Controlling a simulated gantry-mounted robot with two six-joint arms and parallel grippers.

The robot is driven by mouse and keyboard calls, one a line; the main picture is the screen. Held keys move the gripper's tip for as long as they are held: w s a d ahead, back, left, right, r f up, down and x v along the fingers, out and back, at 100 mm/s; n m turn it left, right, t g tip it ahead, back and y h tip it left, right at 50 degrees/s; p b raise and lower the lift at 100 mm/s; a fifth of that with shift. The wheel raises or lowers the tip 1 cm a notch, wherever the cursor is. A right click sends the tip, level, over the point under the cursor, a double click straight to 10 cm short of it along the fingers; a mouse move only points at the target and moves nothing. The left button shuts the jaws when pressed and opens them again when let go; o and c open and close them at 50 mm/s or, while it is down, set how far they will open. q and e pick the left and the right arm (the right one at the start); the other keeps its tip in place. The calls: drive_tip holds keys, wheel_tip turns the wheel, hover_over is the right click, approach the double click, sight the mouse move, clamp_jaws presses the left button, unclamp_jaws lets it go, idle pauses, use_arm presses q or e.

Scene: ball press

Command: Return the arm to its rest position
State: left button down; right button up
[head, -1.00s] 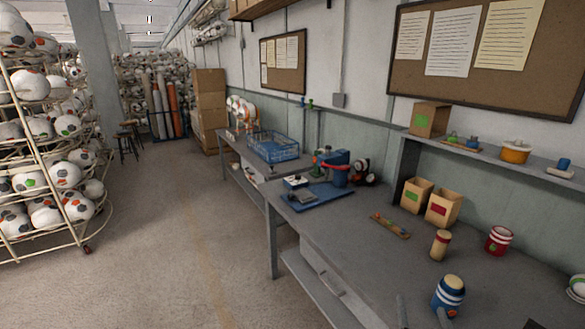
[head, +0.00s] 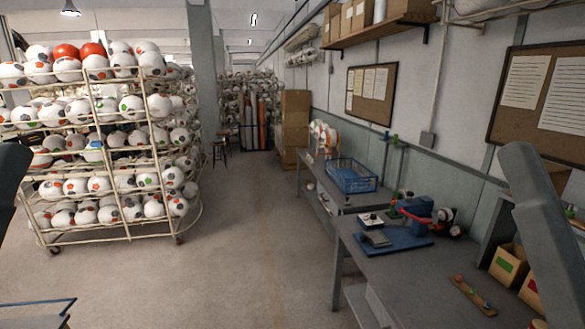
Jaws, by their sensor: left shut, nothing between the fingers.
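My left arm shows as a dark grey shape at the left edge of the head view, with my left gripper (head: 12,182) only partly in the picture there. It is shut and empty, and it is clear of the tables. A large grey link of my right arm (head: 548,232) rises at the right, in front of the near workbench. It hides part of the bench and its shelf. My right gripper is not in view.
The workbench (head: 420,275) holds a blue press (head: 416,211) and wooden boxes (head: 508,263). A blue crate (head: 352,177) stands on the table behind. A rack of balls (head: 126,238) stands at the left. The floor (head: 235,240) between is clear.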

wheel_tip(320, 180, up, 27)
drive_tip(key=p, duration=2.3)
drive_tip(key=shift+p, duration=0.4)
drive_tip(key=shift+r, duration=0.1)
